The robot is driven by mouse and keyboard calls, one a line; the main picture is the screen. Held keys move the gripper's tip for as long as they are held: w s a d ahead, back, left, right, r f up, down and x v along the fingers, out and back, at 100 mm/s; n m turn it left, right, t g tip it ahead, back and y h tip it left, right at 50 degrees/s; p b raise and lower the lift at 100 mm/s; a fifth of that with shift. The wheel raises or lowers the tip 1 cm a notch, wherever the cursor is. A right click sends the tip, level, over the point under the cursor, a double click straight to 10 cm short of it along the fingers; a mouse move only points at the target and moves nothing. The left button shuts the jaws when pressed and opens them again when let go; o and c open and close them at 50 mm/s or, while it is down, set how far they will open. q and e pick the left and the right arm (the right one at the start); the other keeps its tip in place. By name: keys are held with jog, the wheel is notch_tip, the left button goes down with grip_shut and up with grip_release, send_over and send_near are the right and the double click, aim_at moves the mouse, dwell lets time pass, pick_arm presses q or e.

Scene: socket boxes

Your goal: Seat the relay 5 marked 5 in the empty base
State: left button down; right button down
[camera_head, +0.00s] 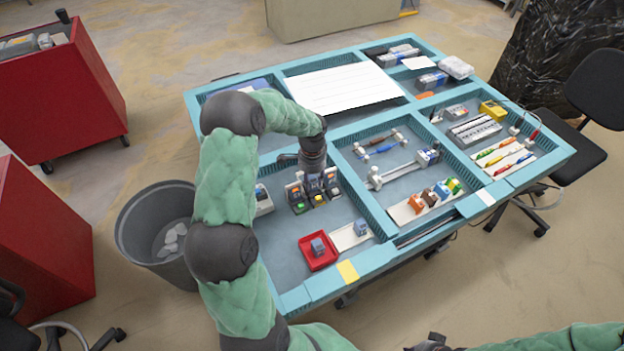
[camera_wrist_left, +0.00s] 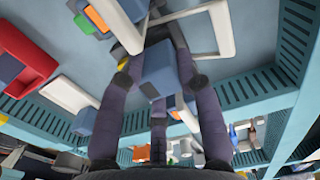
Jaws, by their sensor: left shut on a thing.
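My left gripper (camera_head: 313,172) points down over a row of dark relay bases (camera_head: 300,203) in the left front compartment. In the left wrist view, its two fingers (camera_wrist_left: 160,75) are shut on a blue-grey relay block (camera_wrist_left: 157,72). No number on this block is readable to me. In the head view the gripper hides the held block. Green and orange spots show on the row. Which base is empty, and whether the held block touches one, I cannot tell. A red tray (camera_head: 333,262) with a grey-blue block (camera_head: 318,246) stands in front of the row.
A white plate (camera_head: 343,241) with another blue-grey block (camera_head: 361,227) lies right of the red tray. Teal divider walls (camera_head: 356,197) bound the compartment. A yellow note (camera_head: 347,271) lies on the front edge. A white sheet (camera_head: 343,88) lies behind.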

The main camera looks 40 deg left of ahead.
pick_arm(q)
jog(key=shift+f+b, duration=0.35)
jog(key=shift+f, duration=0.35)
jog(key=shift+c, duration=1.9)
grip_release()
jog(key=shift+r, duration=0.15)
notch_tip(320, 180, up, 8)
jog(key=p, duration=0.5)
jog(key=shift+f, duration=0.35)
